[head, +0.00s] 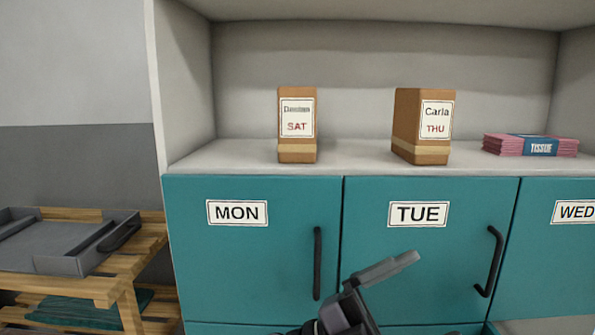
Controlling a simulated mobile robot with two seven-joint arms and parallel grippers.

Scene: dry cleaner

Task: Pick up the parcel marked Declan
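A brown parcel (297,149) stands upright on the shelf above the MON door. Its white label shows a name starting with D, the rest too blurred to read surely, and SAT in red. A second brown parcel (407,125), labelled Carla and THU, stands to its right above the TUE door. A dark gripper with a grey finger (385,269), apparently my left one, shows at the bottom centre in front of the TUE door, below and apart from both parcels. Its opening cannot be made out. My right gripper is not in view.
Teal MON (260,255) and TUE (430,270) doors with black handles are shut below the shelf. A pink stack with a blue TISSUE band (530,145) lies at the shelf's right. A grey tray (65,262) sits on a wooden rack at left.

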